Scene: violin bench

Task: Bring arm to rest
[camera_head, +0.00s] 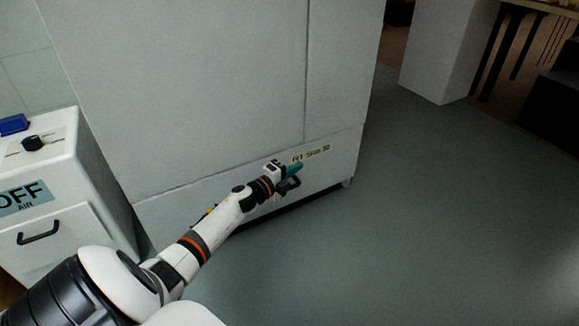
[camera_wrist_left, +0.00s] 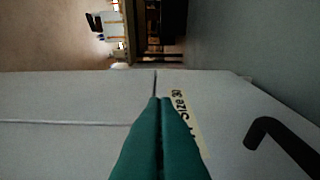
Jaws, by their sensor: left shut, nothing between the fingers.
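My left arm reaches out from the lower left in the head view. My left gripper (camera_head: 297,168) is at its end, in front of the lower right part of a large white cabinet (camera_head: 220,90), close to a printed label (camera_head: 311,154). In the left wrist view its two green fingers (camera_wrist_left: 160,140) lie together, shut and empty. The cabinet face and the label (camera_wrist_left: 183,115) are close to the fingers; I cannot tell whether they touch. A black handle (camera_wrist_left: 282,143) shows at the right there. My right gripper is not in view.
A white unit (camera_head: 60,190) with a black knob, an "OFF AIR" sign and a black handle stands at the left. A white block (camera_head: 447,50) and a dark table (camera_head: 520,40) stand at the back right. The grey floor (camera_head: 450,200) on the right is clear.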

